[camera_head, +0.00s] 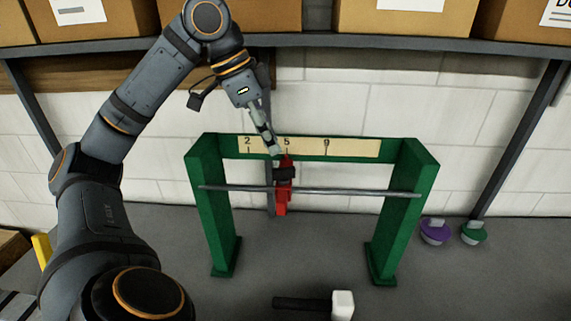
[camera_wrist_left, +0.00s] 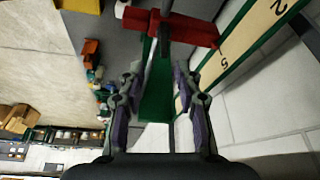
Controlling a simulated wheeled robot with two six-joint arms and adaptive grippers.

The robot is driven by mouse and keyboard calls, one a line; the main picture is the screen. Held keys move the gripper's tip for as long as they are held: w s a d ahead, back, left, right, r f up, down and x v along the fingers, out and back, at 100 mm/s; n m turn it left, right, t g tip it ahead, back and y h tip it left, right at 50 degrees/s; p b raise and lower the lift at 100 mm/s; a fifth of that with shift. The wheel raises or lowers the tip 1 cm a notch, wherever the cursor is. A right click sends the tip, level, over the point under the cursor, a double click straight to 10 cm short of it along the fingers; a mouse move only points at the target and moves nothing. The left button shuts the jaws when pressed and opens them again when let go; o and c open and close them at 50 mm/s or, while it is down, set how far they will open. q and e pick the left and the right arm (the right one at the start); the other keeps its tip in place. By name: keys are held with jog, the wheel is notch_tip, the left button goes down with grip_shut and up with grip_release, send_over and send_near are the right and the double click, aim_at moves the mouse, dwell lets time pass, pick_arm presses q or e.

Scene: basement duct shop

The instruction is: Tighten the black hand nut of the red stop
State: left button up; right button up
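The red stop (camera_head: 282,203) sits on the grey rod (camera_head: 345,192) of the green frame (camera_head: 404,215), below the scale's 5 mark. Its black hand nut (camera_head: 285,173) shows as a dark piece on its upper front. My left gripper (camera_head: 275,151) comes down from above, close over the stop. In the left wrist view its two fingers (camera_wrist_left: 157,85) are apart with nothing between them. There the red stop (camera_wrist_left: 190,30) lies ahead of the fingertips, with a dark part (camera_wrist_left: 154,30) that may be the nut. Whether the fingers touch it is unclear. My right gripper is out of view.
A pale number scale (camera_head: 352,148) runs along the frame's top bar. A white-headed mallet (camera_head: 342,304) lies on the bench in front. A purple knob (camera_head: 434,233) and a green knob (camera_head: 474,234) stand at the right. A shelf with cardboard boxes (camera_head: 405,18) hangs above.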

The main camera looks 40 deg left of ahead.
aim_at(283, 169)
pick_arm(q)
jog(key=x, duration=0.2)
jog(key=b+x, duration=0.1)
jog(key=x, duration=0.1)
jog(key=a+b+x, duration=0.1)
jog(key=x, duration=0.2)
jog(key=shift+a+f, duration=0.1)
jog(key=shift+f, duration=0.05)
jog(key=shift+w+f, duration=0.1)
jog(key=shift+f, duration=0.1)
jog(key=shift+d+f, duration=0.1)
jog(key=shift+d, duration=0.25)
jog(key=shift+c, duration=0.3)
grip_shut()
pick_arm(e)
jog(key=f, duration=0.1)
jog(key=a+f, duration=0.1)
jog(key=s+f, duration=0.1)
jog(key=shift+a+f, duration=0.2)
